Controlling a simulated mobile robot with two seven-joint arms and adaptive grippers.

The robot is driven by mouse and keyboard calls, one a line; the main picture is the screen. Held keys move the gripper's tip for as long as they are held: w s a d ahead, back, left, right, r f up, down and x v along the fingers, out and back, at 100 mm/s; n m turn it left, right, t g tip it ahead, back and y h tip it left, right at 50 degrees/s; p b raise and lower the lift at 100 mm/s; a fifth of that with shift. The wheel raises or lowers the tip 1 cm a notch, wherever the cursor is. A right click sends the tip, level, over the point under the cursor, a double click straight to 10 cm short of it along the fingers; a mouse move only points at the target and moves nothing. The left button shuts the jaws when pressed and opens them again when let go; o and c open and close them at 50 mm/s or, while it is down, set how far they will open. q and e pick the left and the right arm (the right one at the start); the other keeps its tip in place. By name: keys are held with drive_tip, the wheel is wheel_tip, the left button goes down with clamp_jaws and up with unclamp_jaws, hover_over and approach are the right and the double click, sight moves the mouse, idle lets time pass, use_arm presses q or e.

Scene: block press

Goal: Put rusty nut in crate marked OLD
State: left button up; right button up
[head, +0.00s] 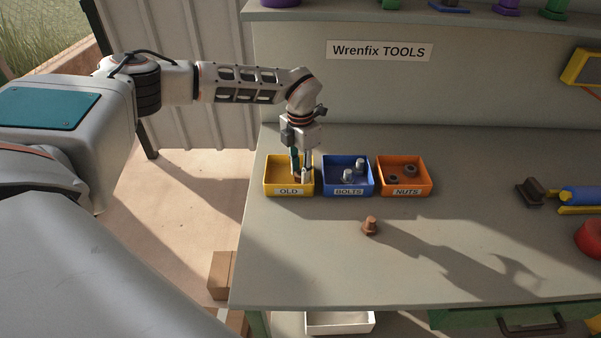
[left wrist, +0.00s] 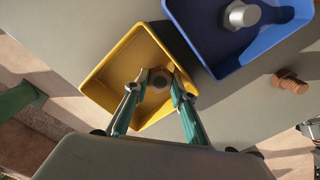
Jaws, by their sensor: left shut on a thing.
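The yellow crate marked OLD (head: 272,185) stands at the left end of a row of three crates on the bench. My left gripper (head: 301,177) points down into it, with its fingertips at about rim height or lower. In the left wrist view, my left gripper (left wrist: 160,87) is shut on the rusty nut (left wrist: 160,77), a dark brown ring between the fingertips. The yellow crate (left wrist: 118,62) lies around and below the nut there. I cannot tell whether the nut touches the crate floor. My right gripper is not in view.
A blue BOLTS crate (head: 346,190) with grey bolts and an orange NUTS crate (head: 405,190) with dark nuts stand to the right. The front middle of the bench is otherwise clear.

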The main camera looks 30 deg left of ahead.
use_arm(q)
drive_tip(key=shift+f, duration=0.6)
drive_tip(key=o, duration=0.9)
drive_tip(key=shift+f, duration=0.15)
drive_tip(key=shift+c, duration=0.2)
wheel_tip(320, 180, up, 12)
drive_tip(key=shift+r+b, duration=0.2)
drive_tip(key=shift+b, duration=0.25)
